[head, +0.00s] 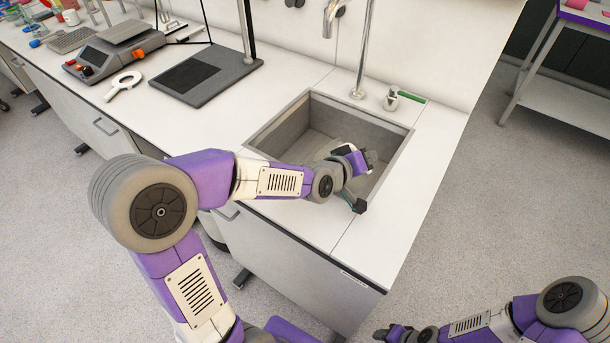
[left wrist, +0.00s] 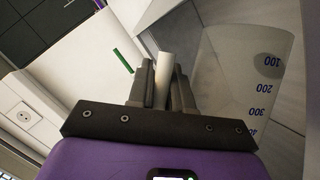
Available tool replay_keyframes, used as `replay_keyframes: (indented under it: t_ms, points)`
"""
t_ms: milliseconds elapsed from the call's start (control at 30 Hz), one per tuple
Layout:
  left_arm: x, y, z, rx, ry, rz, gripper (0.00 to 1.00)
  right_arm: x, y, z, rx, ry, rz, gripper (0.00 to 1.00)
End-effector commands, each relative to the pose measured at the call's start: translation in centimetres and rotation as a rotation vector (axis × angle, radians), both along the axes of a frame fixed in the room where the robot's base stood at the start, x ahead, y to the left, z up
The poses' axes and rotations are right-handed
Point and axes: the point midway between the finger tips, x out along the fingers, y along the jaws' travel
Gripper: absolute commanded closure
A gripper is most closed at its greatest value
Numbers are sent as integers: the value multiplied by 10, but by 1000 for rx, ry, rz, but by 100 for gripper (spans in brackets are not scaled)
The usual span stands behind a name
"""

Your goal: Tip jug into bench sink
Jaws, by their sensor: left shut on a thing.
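The jug (left wrist: 240,85) is clear, with blue marks such as 100, 200 and 300, and shows in the left wrist view to the right of the fingers. My left gripper (left wrist: 162,88) is shut on its pale handle, and the jug is tilted in that picture. In the head view my left gripper (head: 358,165) is over the bench sink (head: 285,130), near its right side. The clear jug is hard to make out there, so I cannot tell its exact tilt or whether liquid is in it. My right gripper (head: 382,333) is low at the bottom edge, away from the bench.
A tall tap (head: 362,50) stands behind the sink, with a small metal fitting (head: 391,101) and a green strip (head: 411,96) beside it. A dark stand base (head: 205,75) and a scale (head: 115,47) are to the left. The bench's front right corner is clear.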

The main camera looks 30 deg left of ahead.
Motion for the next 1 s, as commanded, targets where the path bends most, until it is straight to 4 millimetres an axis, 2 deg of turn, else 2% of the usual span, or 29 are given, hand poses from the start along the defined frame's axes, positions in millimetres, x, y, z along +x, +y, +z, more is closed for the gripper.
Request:
replay_keyframes:
  t_ms: [33, 533, 1000]
  points:
    - [0, -3, 3, 18, 1, -3, 100, 0, 0, 10, 0, 0, 0, 52]
    - [-2, -15, 11, 216, -15, -3, 100, 0, 0, 63, 0, 0, 0, 52]
    - [-3, -34, 36, 377, -29, -4, 100, 0, 0, 113, 0, 0, 0, 52]
